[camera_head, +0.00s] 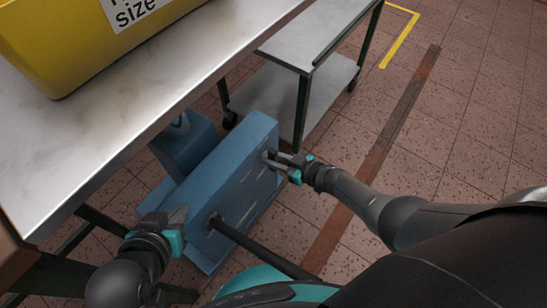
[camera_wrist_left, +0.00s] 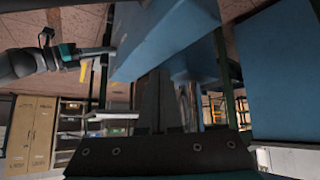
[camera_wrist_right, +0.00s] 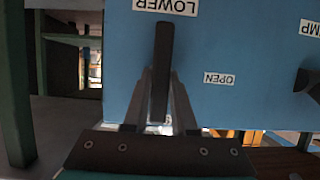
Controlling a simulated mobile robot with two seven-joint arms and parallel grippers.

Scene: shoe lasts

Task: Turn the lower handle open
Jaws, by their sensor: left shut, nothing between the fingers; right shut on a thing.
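The blue machine (camera_head: 235,150) stands low beside the metal table. In the right wrist view, its face (camera_wrist_right: 225,55) carries an upside-down "LOWER" label and an "OPEN" label to the right of the handle. The lower handle (camera_wrist_right: 163,60) is a dark bar, running nearly straight up and down in that view. My right gripper (camera_head: 272,157) is shut on it; the fingers (camera_wrist_right: 160,95) lie on both sides of its near end. My left gripper (camera_head: 180,214) is shut and empty at the machine's left end; its fingers show in the left wrist view (camera_wrist_left: 160,95).
A dark knob (camera_wrist_right: 308,84) with a partly cut-off "MP" label sits right of the handle. A long black bar (camera_head: 262,250) projects from the machine. The metal table (camera_head: 125,95) with a yellow bin (camera_head: 75,45) overhangs at left. A trolley (camera_head: 310,45) stands behind. The floor at right is clear.

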